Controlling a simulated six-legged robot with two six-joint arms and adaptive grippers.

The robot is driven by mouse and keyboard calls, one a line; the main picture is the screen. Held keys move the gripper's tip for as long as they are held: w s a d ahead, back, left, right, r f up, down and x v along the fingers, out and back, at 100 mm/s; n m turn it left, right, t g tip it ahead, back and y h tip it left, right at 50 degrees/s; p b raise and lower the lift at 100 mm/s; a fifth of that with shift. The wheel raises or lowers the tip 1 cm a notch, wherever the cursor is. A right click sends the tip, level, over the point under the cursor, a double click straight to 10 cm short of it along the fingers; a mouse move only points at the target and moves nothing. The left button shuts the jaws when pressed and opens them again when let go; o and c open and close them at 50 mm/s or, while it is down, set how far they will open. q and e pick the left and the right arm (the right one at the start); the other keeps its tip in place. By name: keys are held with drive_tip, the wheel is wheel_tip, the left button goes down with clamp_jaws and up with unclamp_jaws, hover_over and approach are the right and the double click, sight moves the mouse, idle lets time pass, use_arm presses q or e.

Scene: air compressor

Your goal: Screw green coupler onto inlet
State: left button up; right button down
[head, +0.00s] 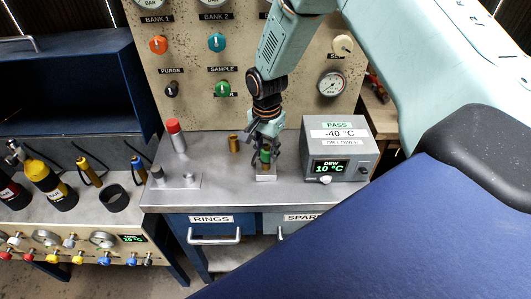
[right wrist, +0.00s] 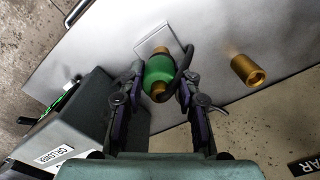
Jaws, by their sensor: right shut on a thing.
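The green coupler (right wrist: 159,72) has brass ends and a black hose or loop beside it. It stands over a small light block (head: 266,172) on the metal bench; whether it is threaded on the inlet cannot be told. My right gripper (head: 265,152) reaches down from above and is shut on the green coupler. In the right wrist view its two fingers (right wrist: 157,90) sit on either side of the green body. The inlet itself is hidden or too small to make out. My left gripper is not in view.
A brass cylinder (head: 234,144) stands left of the gripper. A grey dew meter (head: 336,150) reading 10 °C stands close on the right. A red-capped cylinder (head: 176,135) is at the back left.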

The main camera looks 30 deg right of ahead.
sight(266, 149)
drive_tip(key=shift+w+r+p, duration=0.1)
drive_tip(key=shift+r+p, duration=0.4)
drive_tip(key=shift+r, duration=0.25)
drive_tip(key=shift+r+p, duration=0.95)
drive_tip(key=shift+r, duration=0.15)
drive_tip(key=shift+r+p, duration=0.9)
drive_tip(key=shift+p, duration=0.05)
drive_tip(key=shift+r, duration=0.15)
